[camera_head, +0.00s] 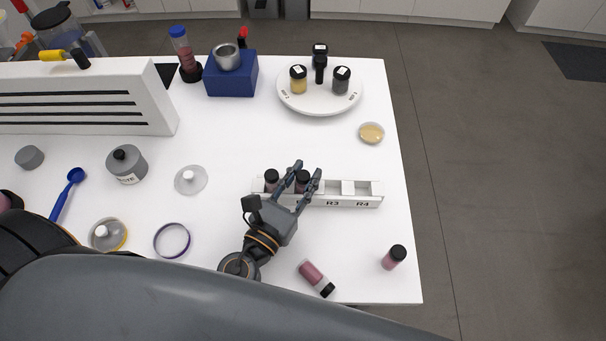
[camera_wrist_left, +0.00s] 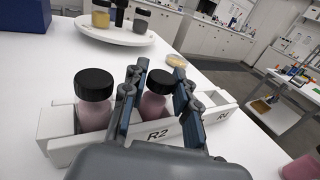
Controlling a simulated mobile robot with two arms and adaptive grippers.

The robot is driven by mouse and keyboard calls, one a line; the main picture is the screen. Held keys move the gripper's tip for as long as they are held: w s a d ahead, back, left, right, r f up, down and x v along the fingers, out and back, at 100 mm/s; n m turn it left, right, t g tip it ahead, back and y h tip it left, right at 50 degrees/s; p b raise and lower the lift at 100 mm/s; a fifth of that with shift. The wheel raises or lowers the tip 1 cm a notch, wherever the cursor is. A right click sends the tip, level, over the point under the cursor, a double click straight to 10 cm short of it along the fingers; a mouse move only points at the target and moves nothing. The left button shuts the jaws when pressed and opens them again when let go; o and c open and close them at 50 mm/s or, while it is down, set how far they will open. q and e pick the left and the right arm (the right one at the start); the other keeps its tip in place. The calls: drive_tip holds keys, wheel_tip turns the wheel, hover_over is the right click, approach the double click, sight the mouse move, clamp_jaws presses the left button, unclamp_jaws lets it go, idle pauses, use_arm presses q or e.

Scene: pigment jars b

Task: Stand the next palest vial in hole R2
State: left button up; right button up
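A white rack (camera_head: 375,190) has holes in a row; its labels R3 and R4 show in the head view and R2 (camera_wrist_left: 158,135) in the wrist view. A dark-capped pink vial (camera_wrist_left: 95,100) stands in the leftmost hole. My left gripper (camera_head: 304,178) is shut on a second dark-capped pink vial (camera_wrist_left: 154,104), upright at R2, with a finger on either side. Its lower end is hidden by the rack. R3 and R4 look empty. A mauve-pink vial (camera_head: 312,273) lies on the table in front of the rack. Another (camera_head: 392,258) is at the front right. My right gripper is not seen.
A round white plate (camera_head: 318,107) with yellow and dark jars stands behind the rack. A small dish (camera_head: 371,132) lies at right. A blue block (camera_head: 231,80), a grey jar (camera_head: 127,165), a clear lid (camera_head: 190,180) and a purple ring (camera_head: 172,240) are left. The table's right edge is near.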

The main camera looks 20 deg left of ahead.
use_arm(q)
drive_tip(key=o, duration=0.3)
drive_tip(key=shift+o, duration=0.2)
drive_tip(key=s, duration=0.4)
drive_tip(key=s+a, duration=0.1)
drive_tip(key=s, duration=0.3)
drive_tip(key=s+a, duration=0.1)
drive_tip(key=s, duration=0.2)
drive_tip(key=shift+s+a, duration=0.15)
drive_tip(key=shift+s, duration=0.25)
